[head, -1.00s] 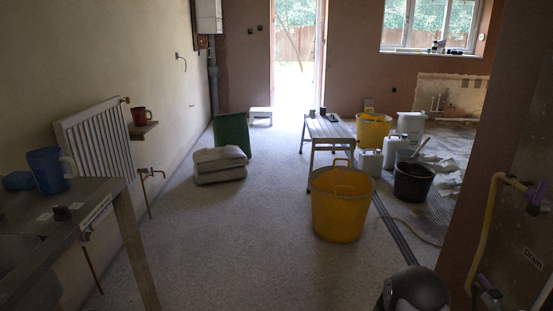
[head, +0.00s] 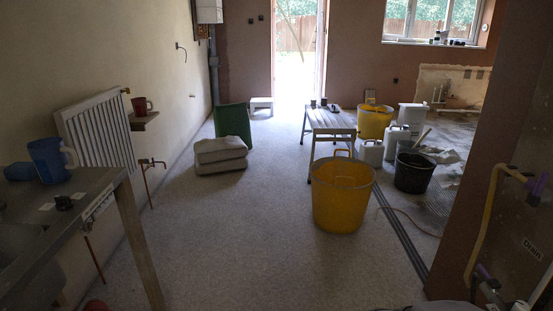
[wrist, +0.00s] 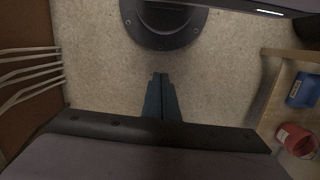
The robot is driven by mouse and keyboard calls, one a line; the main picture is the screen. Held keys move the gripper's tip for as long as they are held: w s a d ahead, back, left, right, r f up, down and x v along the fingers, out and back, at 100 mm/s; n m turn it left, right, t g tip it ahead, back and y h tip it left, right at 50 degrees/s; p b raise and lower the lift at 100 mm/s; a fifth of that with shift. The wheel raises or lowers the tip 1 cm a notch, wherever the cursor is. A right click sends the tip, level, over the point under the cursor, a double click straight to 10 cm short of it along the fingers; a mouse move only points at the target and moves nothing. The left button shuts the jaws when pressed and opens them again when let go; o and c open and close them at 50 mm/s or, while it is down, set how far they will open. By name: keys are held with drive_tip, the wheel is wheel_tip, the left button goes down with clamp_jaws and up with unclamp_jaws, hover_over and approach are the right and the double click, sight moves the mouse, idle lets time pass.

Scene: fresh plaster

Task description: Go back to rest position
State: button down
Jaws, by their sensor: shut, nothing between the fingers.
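My gripper (wrist: 161,80) shows in the wrist view, with its two dark blue-grey fingers together and nothing between them. It points over bare speckled floor, below a dark round bolted base that looks like my own. In the head view the gripper is not visible. Only a dark sliver, likely my arm, shows at the bottom edge right of centre.
In the wrist view, pale pipes (wrist: 30,75) lie left; a blue item (wrist: 303,90) and a red item (wrist: 294,138) lie right. In the head view, a yellow tub (head: 342,205) and metal worktop (head: 85,190) flank open floor.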

wheel_tip(320, 180, up, 31)
drive_tip(key=w+a+t+p, duration=0.1)
drive_tip(key=w+p, duration=0.1)
drive_tip(key=p, duration=2.7)
drive_tip(key=shift+r+n, duration=0.15)
drive_tip(key=shift+n, duration=0.15)
drive_tip(key=shift+w, duration=0.1)
